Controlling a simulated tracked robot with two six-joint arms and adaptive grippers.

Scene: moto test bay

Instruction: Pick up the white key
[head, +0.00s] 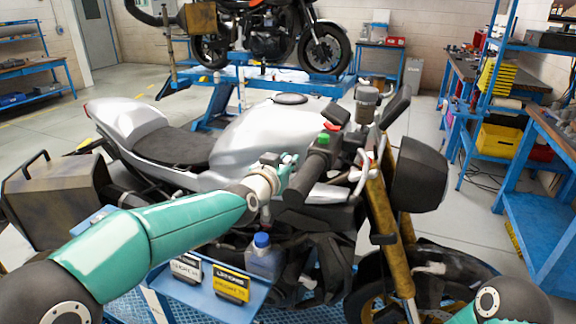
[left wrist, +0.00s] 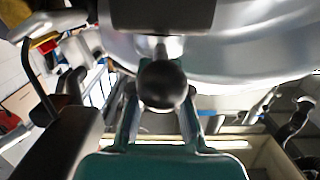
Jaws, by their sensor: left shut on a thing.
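My left gripper (head: 284,168) is beside the handlebar grip (head: 299,190), in front of the silver tank (head: 255,140). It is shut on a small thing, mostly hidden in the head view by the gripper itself. In the left wrist view the two teal fingers of the left gripper (left wrist: 160,104) point up the picture. A dark round knob (left wrist: 163,85) on a short silver stem covers the space between their tips. I cannot make out the white key clearly in either view. My right gripper is out of view.
The silver motorcycle has a black seat (head: 185,145) and a fork with gold tubes (head: 380,205). A blue tray (head: 205,297) below my left arm holds two small labelled boxes and a blue-capped bottle (head: 262,257). Blue benches (head: 540,215) stand at the right.

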